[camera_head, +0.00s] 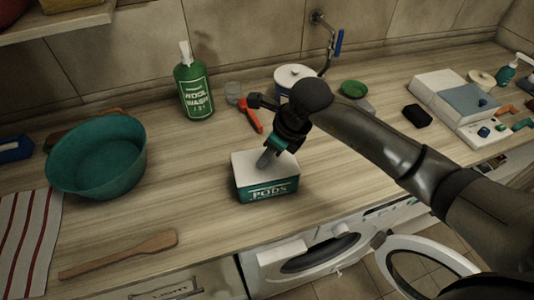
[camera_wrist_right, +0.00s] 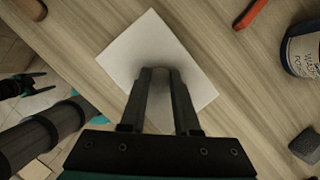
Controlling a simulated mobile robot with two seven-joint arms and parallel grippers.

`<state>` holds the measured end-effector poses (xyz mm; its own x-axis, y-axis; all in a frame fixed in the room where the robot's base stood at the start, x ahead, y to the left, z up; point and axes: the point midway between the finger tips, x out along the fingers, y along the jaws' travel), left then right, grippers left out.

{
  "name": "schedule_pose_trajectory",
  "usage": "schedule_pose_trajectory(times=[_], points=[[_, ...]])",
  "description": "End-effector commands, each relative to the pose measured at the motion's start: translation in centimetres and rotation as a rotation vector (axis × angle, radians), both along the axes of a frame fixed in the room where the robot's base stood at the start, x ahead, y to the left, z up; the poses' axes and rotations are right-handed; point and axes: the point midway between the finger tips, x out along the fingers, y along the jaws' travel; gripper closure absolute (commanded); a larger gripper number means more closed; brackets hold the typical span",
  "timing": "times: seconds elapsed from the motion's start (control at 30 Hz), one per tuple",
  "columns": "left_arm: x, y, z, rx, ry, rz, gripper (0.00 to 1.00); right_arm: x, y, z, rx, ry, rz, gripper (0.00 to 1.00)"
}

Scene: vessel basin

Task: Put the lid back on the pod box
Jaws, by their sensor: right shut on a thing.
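The pod box (camera_head: 268,190) is a small green box marked "PODS" on the counter near its front edge. Its white square lid (camera_head: 245,163) lies over the top, close to square with the box; I cannot tell whether it is fully seated. My right gripper (camera_head: 264,160) comes down from above and is shut on the lid near its middle. In the right wrist view, my fingers (camera_wrist_right: 161,75) stand over the white lid (camera_wrist_right: 140,45); the grip point is hidden. A dark pronged part (camera_wrist_right: 25,84) at the left there may be my left gripper.
A teal basin (camera_head: 97,155) and wooden spatula (camera_head: 118,254) are left. The counter beside the box is clear.

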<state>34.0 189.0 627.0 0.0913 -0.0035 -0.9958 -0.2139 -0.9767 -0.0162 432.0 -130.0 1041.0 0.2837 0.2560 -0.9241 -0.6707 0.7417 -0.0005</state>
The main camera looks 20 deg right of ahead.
Motion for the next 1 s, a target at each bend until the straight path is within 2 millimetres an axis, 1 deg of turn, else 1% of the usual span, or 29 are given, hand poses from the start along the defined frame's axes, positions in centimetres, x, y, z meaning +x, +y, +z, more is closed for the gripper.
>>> schedule_pose_trajectory(times=[0.93, 0.97, 1.0], points=[[0.01, 0.00, -0.31, 0.000, 0.000, 0.001, 0.24, 0.03, 0.00, -0.13, 0.001, -0.001, 0.000, 1.00], [0.01, 0.01, -0.31, 0.000, 0.000, 0.001, 0.24, 0.03, 0.00, -0.13, 0.001, -0.001, 0.000, 0.69], [0.01, 0.01, -0.31, 0.000, 0.000, 0.001, 0.24, 0.02, 0.01, -0.13, 0.001, -0.001, 0.000, 0.64]])
